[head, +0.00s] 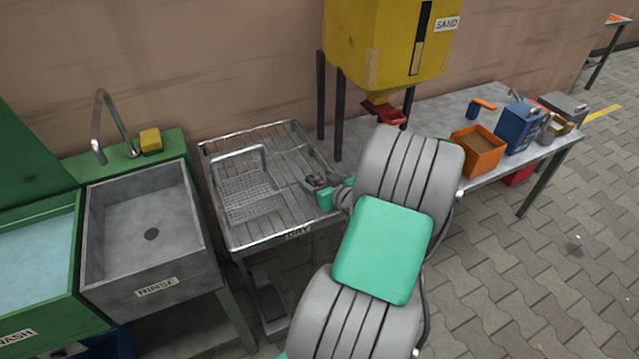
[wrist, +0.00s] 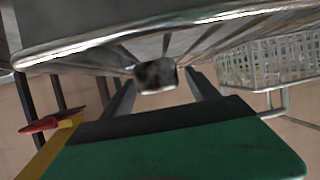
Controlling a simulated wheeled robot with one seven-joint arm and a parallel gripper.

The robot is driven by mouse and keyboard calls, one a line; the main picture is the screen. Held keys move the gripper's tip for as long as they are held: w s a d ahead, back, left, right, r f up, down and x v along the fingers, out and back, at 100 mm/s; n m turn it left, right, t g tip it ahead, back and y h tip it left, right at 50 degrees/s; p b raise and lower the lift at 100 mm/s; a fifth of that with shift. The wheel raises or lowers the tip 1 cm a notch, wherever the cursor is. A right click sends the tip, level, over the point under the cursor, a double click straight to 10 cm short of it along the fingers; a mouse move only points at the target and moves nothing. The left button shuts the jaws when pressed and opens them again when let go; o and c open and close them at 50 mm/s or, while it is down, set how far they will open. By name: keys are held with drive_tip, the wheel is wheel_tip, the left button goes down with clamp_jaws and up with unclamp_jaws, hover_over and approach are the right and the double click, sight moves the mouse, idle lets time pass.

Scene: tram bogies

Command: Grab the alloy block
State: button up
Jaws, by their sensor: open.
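A small grey block with a dark face, which looks like the alloy block (wrist: 156,74), shows in the wrist view between the two fingers of my gripper (wrist: 160,84). The fingers are apart, one on each side of it. I cannot tell whether either touches it. In the head view, my gripper (head: 322,187) is at the right part of the metal drying rack (head: 264,238), reaching in from the right. A small brownish-grey lump shows at its fingertips there, too small to make out clearly. My arm hides part of the rack's right side.
A wire basket (head: 246,197) stands on the rack's left part. The rinse sink (head: 150,228) is to the left. A yellow sand hopper (head: 385,40) with a red outlet (head: 384,112) stands behind. A bench at right holds an orange bin (head: 477,150) and a blue container (head: 518,128).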

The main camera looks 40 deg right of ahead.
drive_tip(key=shift+c, duration=0.2)
clamp_jaws()
idle(0.5)
